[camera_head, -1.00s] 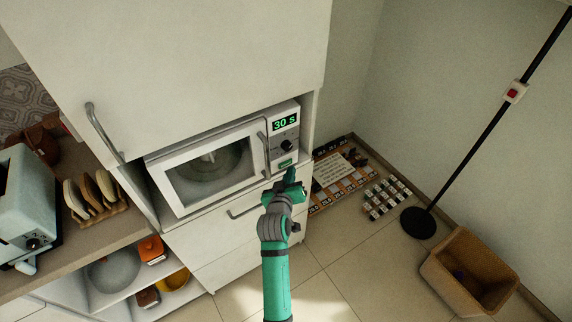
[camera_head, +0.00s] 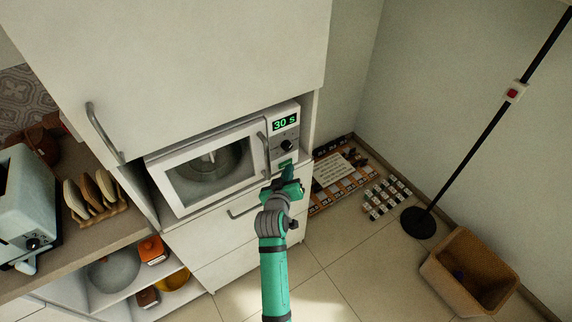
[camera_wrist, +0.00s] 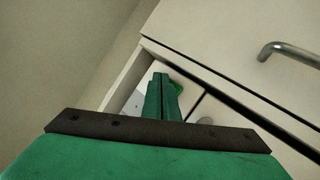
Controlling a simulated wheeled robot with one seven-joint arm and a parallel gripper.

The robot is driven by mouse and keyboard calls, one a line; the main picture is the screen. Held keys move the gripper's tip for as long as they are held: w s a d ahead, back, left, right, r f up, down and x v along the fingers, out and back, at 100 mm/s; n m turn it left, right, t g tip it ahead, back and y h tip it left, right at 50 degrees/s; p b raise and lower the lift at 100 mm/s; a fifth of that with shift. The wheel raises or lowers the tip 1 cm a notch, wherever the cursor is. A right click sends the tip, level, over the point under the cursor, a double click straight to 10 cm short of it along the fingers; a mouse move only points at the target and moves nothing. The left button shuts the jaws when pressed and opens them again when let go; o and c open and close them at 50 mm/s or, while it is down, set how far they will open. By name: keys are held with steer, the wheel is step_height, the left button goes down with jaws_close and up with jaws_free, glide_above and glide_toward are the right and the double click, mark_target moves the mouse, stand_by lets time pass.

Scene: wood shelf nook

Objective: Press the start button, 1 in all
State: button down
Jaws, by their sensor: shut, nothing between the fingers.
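The microwave (camera_head: 222,165) sits in a cabinet niche with its door closed. Its display (camera_head: 285,123) reads "30 S", with a dark dial (camera_head: 288,146) below it. The green start button (camera_head: 285,163) is at the bottom of the panel, just above my fingertips and partly hard to make out. My gripper (camera_head: 287,171) is shut and empty, in front of the panel's lower end. In the wrist view the shut fingers (camera_wrist: 161,90) point toward the panel.
A cupboard handle (camera_head: 104,133) is at the upper left. A toaster (camera_head: 22,205) and toast rack (camera_head: 94,196) stand on the left counter. A red switch (camera_head: 513,92) is on a pole at right, above a basket (camera_head: 470,268).

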steer(key=shift+w+a, duration=0.15)
stand_by(0.7)
steer(key=shift+s+d, duration=0.45)
steer(key=shift+s, duration=0.2)
steer(key=shift+s+d, duration=0.75)
steer(key=shift+s, duration=0.25)
steer(key=shift+s+d, duration=0.75)
steer(key=shift+s, duration=0.25)
